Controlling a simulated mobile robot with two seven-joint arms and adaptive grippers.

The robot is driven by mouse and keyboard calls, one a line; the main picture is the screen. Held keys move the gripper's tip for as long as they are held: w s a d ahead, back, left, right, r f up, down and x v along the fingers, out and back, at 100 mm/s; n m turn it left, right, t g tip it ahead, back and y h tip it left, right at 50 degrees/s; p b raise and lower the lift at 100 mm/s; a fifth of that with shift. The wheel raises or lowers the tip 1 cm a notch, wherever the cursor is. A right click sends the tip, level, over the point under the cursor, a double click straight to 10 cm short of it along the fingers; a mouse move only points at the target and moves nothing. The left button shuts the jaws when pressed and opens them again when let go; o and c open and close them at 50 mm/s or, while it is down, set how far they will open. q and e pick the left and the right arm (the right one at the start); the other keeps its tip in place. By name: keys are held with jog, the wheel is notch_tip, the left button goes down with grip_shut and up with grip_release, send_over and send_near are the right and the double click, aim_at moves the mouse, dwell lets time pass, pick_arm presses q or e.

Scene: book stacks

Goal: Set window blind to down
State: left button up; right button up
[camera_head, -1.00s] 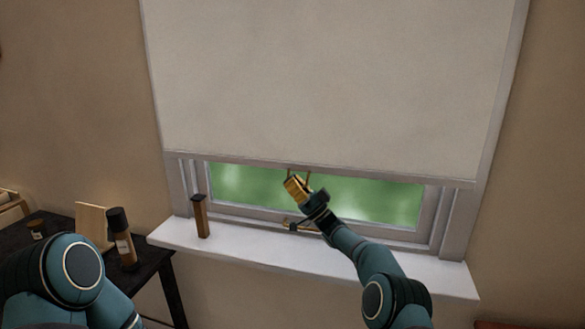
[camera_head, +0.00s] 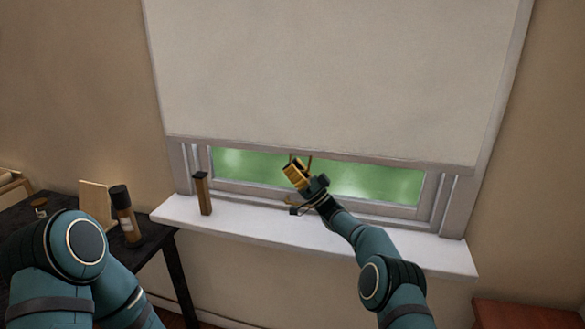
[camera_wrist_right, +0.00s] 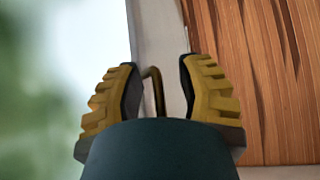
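The window blind (camera_head: 320,80) is a pale sheet covering most of the window. Its bottom edge hangs above the sill, and a strip of green glass (camera_head: 375,185) shows below it. A thin brass pull loop hangs at the blind's bottom edge; it shows in the right wrist view (camera_wrist_right: 156,92). My right gripper (camera_head: 298,172) is just below that edge. In the wrist view its two yellow fingers (camera_wrist_right: 160,95) stand apart, with the loop between them and a visible gap on both sides. My left arm shows at the lower left, but its gripper is out of view.
The white sill (camera_head: 260,228) runs below the window, with a small brown upright object (camera_head: 203,193) on its left part. A dark table (camera_head: 160,250) at left holds a bottle (camera_head: 125,215) and a wooden board (camera_head: 96,203). A reddish wooden surface (camera_head: 525,313) is at lower right.

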jog(key=s+d+f, duration=0.1)
jog(key=s+d, duration=0.2)
jog(key=d, duration=0.4)
jog(key=s+d+f, duration=0.2)
jog(key=s+d, duration=0.2)
jog(key=d, duration=0.2)
jog(key=shift+s+d+f, duration=0.2)
jog(key=shift+s+d, duration=0.1)
jog(key=shift+d, duration=0.05)
jog(key=shift+o, duration=0.2)
